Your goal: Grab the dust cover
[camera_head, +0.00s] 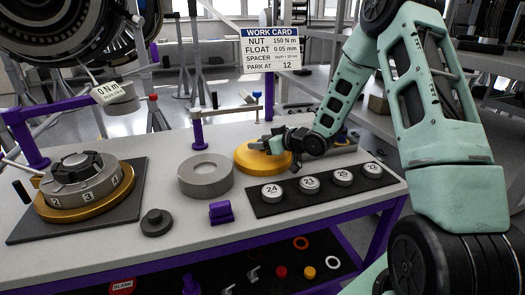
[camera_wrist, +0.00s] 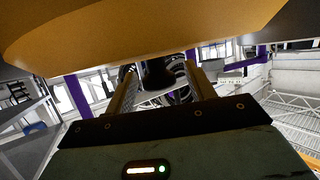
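The dust cover appears to be the yellow round disc (camera_head: 248,161) lying flat on the grey bench. In the wrist view its yellow underside or rim (camera_wrist: 130,35) fills the top. My gripper (camera_head: 268,144) reaches in from the right, low over the top of the disc. In the wrist view the fingers of my gripper (camera_wrist: 160,78) are spread, with a dark knob-like part (camera_wrist: 157,72) between them. Gaps seem to show on both sides of this part, so the gripper looks open. The exact contact is hidden in the head view.
A grey ring (camera_head: 206,174) sits left of the disc. A black strip (camera_head: 318,190) with several numbered pucks lies in front. A purple block (camera_head: 221,211) and a dark knob (camera_head: 156,222) are near the front edge. A purple post (camera_head: 197,130) stands behind.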

